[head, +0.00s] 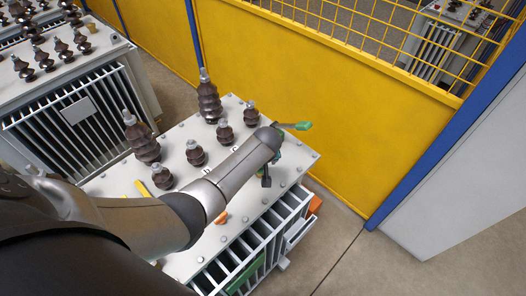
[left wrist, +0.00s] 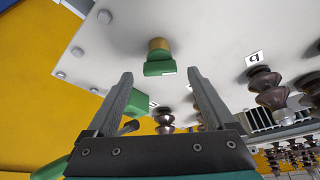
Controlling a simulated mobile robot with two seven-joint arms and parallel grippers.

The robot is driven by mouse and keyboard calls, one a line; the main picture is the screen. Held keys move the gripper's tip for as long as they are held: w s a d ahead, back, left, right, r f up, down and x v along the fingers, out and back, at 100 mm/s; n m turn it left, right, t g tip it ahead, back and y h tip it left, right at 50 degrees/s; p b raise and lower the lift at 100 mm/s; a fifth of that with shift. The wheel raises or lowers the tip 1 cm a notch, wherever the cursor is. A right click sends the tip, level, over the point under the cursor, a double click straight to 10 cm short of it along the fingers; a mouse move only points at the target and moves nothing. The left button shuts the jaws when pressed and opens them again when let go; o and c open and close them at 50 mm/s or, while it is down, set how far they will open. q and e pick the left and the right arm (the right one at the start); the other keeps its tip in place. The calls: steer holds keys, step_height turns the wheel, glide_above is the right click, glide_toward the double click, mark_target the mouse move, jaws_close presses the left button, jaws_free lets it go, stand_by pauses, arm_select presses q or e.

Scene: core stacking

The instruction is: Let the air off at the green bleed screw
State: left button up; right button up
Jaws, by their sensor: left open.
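In the left wrist view, a small green screw (left wrist: 160,67) with a brass-coloured collar (left wrist: 159,45) sits on the pale transformer lid, between and beyond my fingertips. I take it to be the bleed screw; the fingers do not visibly touch it. My left gripper (left wrist: 160,74) is open and empty. In the head view my left arm reaches over the lid (head: 300,157), with the gripper (head: 266,180) pointing down near the lid's right part. The arm hides much of that area. My right gripper is not in view.
Several brown insulators (head: 208,100) stand on the lid. A green lever-like part (head: 295,126) shows beside my wrist; its mounting is hidden. Another green block (left wrist: 134,102) is partly behind a finger. A yellow mesh fence (head: 300,90) stands behind, and open floor (head: 335,240) lies right.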

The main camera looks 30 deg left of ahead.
arm_select(q)
steer(key=p+v, duration=0.2)
steer(key=v, duration=1.1)
steer(key=shift+s+r+p, duration=0.15)
steer(key=shift+r+p, duration=0.2)
steer(key=shift+d, duration=0.1)
